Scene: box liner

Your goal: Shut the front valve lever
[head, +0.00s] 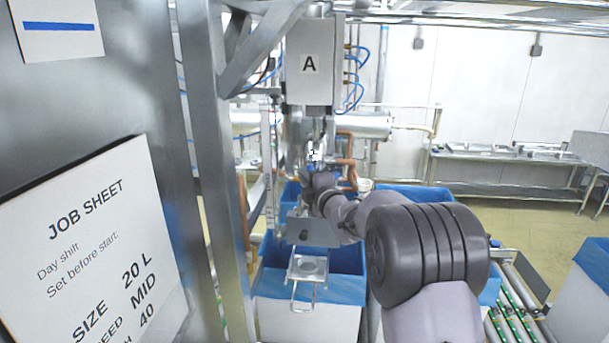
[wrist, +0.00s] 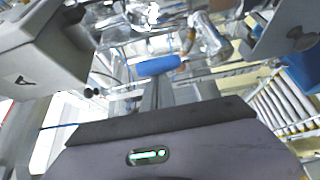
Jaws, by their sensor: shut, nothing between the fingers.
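A blue-gripped lever (wrist: 158,66) shows in the wrist view, just beyond my fingertips, lying roughly crosswise. I take it for the front valve lever. My gripper (wrist: 157,84) has its narrow fingers together and empty, pointing at the blue grip. Whether the fingertips touch it I cannot tell. In the head view, my gripper (head: 314,166) is at the end of my extended arm, below the grey machine head marked A (head: 309,64). My own arm hides much of the valve there, and the lever is too small to make out clearly.
Orange-brown pipes (head: 346,160) and a steel cylinder (head: 365,125) are close to the right of my gripper. A blue-lined box (head: 305,318) stands below, with a metal tray (head: 306,268) over it. A steel post (head: 212,150) stands at left. A roller conveyor (head: 515,300) is at lower right.

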